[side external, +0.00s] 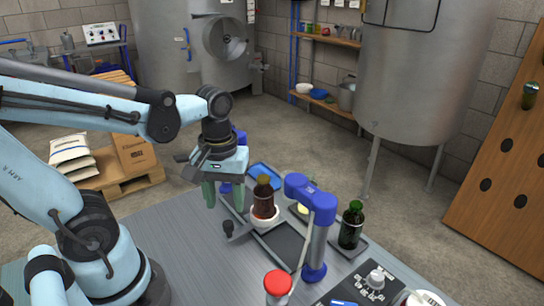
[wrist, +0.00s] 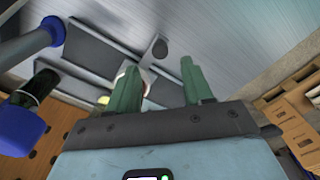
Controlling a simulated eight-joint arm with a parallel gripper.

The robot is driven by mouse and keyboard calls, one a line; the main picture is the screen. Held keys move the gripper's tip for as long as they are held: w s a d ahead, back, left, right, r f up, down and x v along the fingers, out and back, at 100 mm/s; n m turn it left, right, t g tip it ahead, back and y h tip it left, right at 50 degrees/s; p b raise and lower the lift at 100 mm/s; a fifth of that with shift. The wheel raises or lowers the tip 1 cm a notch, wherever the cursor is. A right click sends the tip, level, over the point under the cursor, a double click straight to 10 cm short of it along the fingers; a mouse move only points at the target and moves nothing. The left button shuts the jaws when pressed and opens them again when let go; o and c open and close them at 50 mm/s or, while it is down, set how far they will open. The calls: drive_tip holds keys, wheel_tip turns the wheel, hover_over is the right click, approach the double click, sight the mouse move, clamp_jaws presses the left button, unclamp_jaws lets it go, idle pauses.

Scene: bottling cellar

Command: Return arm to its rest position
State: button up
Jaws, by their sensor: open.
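My gripper (side external: 209,194) hangs from my light blue arm above the left part of the grey workbench (side external: 190,262). Its two green fingers point down and stand apart with nothing between them. They also show in the wrist view (wrist: 160,88). A brown bottle (side external: 263,195) stands upright on a white and red round base (side external: 264,216), to the right of the fingers and apart from them. In the wrist view the fingers hide most of that spot.
A blue capping stand (side external: 315,245) with a lever and red knob (side external: 278,282) stands right of the bottle. A dark green bottle (side external: 351,225) stands on a tray beyond it. The bench's left part is clear.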

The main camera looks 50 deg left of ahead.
sight(227, 222)
drive_tip(key=shift+f, duration=3)
drive_tip(key=shift+r, duration=0.2)
drive_tip(key=shift+r, duration=5.7)
drive_tip(key=shift+f, duration=5.8)
drive_tip(key=shift+a+f, duration=0.15)
drive_tip(key=shift+a, duration=0.55)
